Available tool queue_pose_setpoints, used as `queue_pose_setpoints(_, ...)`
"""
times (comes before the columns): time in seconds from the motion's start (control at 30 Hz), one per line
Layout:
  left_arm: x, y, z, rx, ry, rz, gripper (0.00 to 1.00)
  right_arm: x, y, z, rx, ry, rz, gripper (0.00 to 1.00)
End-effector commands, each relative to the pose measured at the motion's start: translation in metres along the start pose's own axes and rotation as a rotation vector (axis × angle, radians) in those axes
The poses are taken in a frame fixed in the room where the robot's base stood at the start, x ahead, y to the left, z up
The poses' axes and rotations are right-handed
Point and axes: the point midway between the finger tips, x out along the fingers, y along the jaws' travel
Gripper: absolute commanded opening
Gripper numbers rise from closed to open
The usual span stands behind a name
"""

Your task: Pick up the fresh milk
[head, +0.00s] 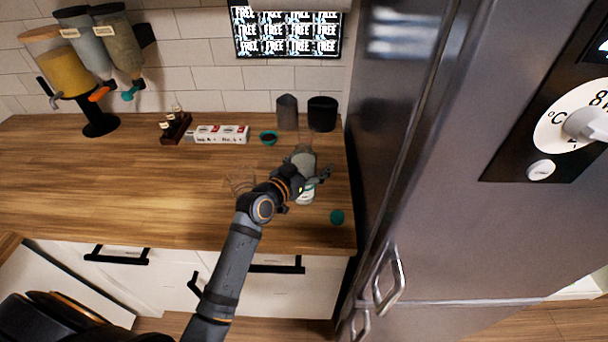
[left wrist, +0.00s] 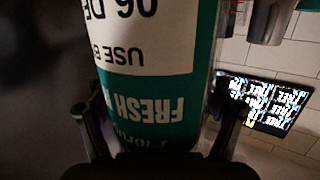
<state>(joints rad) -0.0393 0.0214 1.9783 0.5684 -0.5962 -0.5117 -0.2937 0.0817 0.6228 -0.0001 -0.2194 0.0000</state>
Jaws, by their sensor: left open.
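The fresh milk (head: 306,196) is a bottle with a teal and white label, standing on the wooden counter near the fridge. It fills the middle of the left wrist view (left wrist: 150,65), where its label reads "FRESH" upside down. My left gripper (head: 312,184) is at the bottle, its arm reaching in from below. In the left wrist view its two open fingers stand on either side of the bottle. I cannot tell whether either finger touches it. Part of the bottle is hidden behind the gripper in the head view. My right gripper is not in view.
A small round teal object (head: 337,216) lies right of the bottle. The steel fridge (head: 460,190) closes off the right. The counter's left (head: 90,185) is clear.

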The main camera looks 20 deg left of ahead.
Motion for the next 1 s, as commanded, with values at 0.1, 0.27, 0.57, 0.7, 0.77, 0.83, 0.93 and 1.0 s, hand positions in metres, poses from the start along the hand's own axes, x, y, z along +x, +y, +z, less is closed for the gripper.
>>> queue_pose_setpoints(0.1, -0.0003, -0.0001, 0.0003, 0.0, 0.0, 0.0, 0.81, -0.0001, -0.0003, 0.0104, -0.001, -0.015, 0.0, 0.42)
queue_pose_setpoints(0.27, -0.0005, -0.0001, 0.0003, 0.0, 0.0, 0.0, 0.6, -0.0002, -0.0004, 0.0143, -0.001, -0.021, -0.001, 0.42)
queue_pose_setpoints(0.57, -0.0006, -0.0002, 0.0005, 0.0, 0.0, 0.0, 0.2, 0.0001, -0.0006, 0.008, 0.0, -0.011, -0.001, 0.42)
queue_pose_setpoints(0.7, -0.0006, -0.0002, 0.0007, 0.0, -0.001, 0.0, 0.03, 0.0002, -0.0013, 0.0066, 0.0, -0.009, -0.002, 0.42)
queue_pose_setpoints(0.77, -0.0006, -0.0002, 0.0008, 0.0, -0.001, 0.0, 0.02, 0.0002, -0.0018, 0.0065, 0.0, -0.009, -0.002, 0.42)
queue_pose_setpoints(0.83, -0.0006, -0.0002, 0.0009, 0.0, -0.001, 0.0, 0.0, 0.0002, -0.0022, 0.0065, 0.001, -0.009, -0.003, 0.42)
queue_pose_setpoints(0.93, -0.0006, -0.0001, 0.001, 0.0, -0.001, 0.0, 0.0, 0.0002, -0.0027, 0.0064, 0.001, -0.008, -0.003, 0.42)
queue_pose_setpoints(1.0, -0.0006, -0.0001, 0.001, 0.0, -0.001, 0.0, 0.0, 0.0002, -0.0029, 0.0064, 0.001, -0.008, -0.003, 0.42)
